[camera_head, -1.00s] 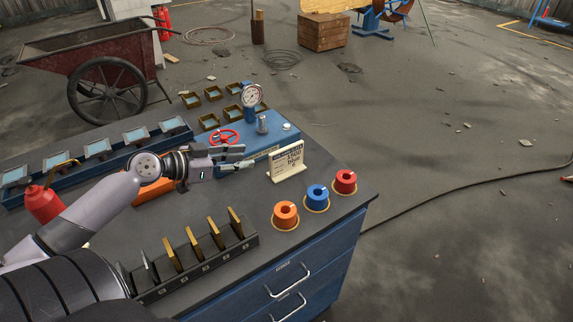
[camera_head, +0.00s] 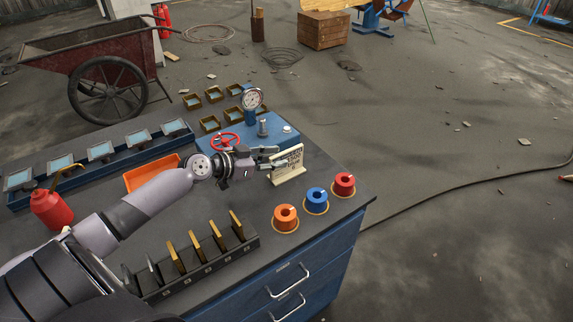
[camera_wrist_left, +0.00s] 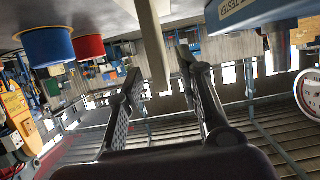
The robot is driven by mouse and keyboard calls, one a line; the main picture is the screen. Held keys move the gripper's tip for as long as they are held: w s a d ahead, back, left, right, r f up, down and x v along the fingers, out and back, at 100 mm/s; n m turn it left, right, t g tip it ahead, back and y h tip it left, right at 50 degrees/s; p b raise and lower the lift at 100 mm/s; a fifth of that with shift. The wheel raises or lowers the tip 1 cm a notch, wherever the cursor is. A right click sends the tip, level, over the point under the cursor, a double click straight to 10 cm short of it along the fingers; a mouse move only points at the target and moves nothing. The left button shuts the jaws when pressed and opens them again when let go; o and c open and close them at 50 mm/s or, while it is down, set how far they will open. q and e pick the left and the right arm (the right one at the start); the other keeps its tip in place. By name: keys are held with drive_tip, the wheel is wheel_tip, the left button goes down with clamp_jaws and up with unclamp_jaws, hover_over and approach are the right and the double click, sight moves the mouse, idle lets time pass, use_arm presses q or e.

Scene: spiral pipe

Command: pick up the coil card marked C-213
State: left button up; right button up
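In the left wrist view the picture is upside down, and the card (camera_wrist_left: 153,45) shows edge-on between the two open fingers (camera_wrist_left: 155,75). I cannot tell whether either finger touches it. My right gripper is not in view.
Orange (camera_head: 285,218), blue (camera_head: 316,200) and red (camera_head: 344,185) spools stand in front of the card. A blue tester (camera_head: 220,135) with gauge and red handwheel stands behind. A slotted rack (camera_head: 200,268), orange tray (camera_head: 150,173) and red can (camera_head: 50,209) are left.

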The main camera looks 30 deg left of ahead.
sight(302, 155)
use_arm(q)
drive_tip(key=shift+w+d, duration=0.15)
drive_tip(key=shift+w, duration=0.3)
drive_tip(key=p+x, duration=0.1)
drive_tip(key=x, duration=0.3)
drive_tip(key=shift+f+p, duration=0.15)
drive_tip(key=shift+p, duration=0.2)
drive_tip(key=shift+s, duration=0.1)
drive_tip(key=shift+c, duration=0.5)
clamp_jaws()
